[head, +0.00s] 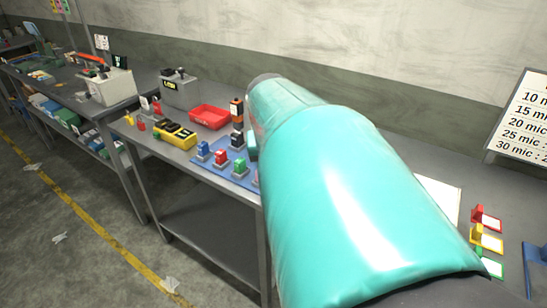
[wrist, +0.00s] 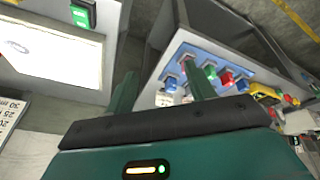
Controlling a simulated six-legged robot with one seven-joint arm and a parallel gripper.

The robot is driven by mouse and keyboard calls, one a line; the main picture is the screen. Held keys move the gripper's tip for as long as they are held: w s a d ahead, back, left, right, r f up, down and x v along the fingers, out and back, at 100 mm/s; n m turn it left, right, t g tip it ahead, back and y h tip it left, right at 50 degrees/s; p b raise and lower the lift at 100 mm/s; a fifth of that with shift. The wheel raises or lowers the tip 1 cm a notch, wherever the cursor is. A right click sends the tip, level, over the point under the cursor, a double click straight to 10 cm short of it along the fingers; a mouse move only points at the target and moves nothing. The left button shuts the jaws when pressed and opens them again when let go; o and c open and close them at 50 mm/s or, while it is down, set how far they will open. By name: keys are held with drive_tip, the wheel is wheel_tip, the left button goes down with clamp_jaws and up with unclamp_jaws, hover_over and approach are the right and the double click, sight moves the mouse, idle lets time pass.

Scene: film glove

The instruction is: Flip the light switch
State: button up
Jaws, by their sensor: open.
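My gripper (wrist: 158,88) shows in the wrist view with its two green fingers apart and nothing between them. In the head view my teal-covered arm hides most of it. I cannot pick out a light switch for certain. A small white wall plate (head: 102,42) at the far upper left of the head view may be a switch or a socket; it is too small to tell. It is far from my gripper. Beyond the fingers, in the wrist view, is a blue board (wrist: 208,50) with several small coloured blocks; none is seen touching the fingers.
The blue board also shows on the grey bench in the head view (head: 232,170). Near it are a red tray (head: 209,117) and a yellow block (head: 175,135). Red, yellow and green pieces (head: 487,240) stand at the right. The floor at left is mostly open, with litter.

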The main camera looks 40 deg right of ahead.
drive_tip(key=s+d+f+m+g+y, duration=0.1)
drive_tip(key=s+d+f+m+y, duration=0.1)
drive_tip(key=s+d+m, duration=0.45)
drive_tip(key=s+d+f+m+g+y, duration=0.15)
drive_tip(key=s+d, duration=0.25)
drive_tip(key=d, duration=0.6)
drive_tip(key=shift+n+h, duration=0.25)
drive_tip(key=shift+n, duration=0.15)
wheel_tip(320, 180, down, 14)
drive_tip(key=shift+s+a+r, duration=0.1)
drive_tip(key=shift+a, duration=0.05)
drive_tip(key=shift+c, duration=0.2)
